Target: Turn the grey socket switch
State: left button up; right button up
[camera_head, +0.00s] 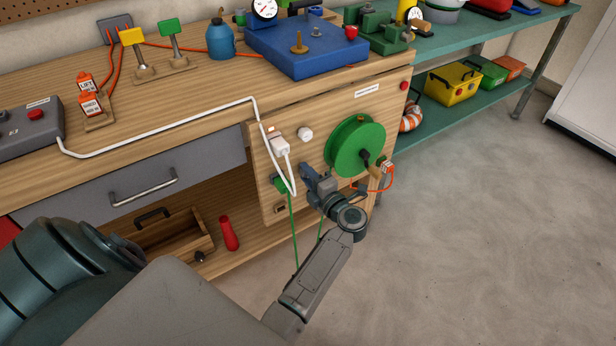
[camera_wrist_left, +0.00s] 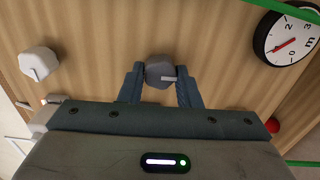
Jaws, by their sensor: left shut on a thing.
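The grey socket switch (camera_wrist_left: 160,71) is a small faceted grey knob with a light pointer mark, on the wooden front panel. In the left wrist view it sits between the two fingers of my left gripper (camera_wrist_left: 161,84), which is shut on it. In the head view my left gripper (camera_head: 308,174) reaches the panel below the white knob (camera_head: 305,134) and hides the grey switch. The white knob also shows in the left wrist view (camera_wrist_left: 39,62), to the left of the gripper. My right gripper is in neither view.
A green reel (camera_head: 355,143) is on the panel right of my gripper. A white plug (camera_head: 281,146) with a white cable is to its left, near green cords. A round dial (camera_wrist_left: 288,40) shows in the wrist view. The floor at right is clear.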

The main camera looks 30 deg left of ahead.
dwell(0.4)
pick_arm(q)
jog(key=o, duration=1)
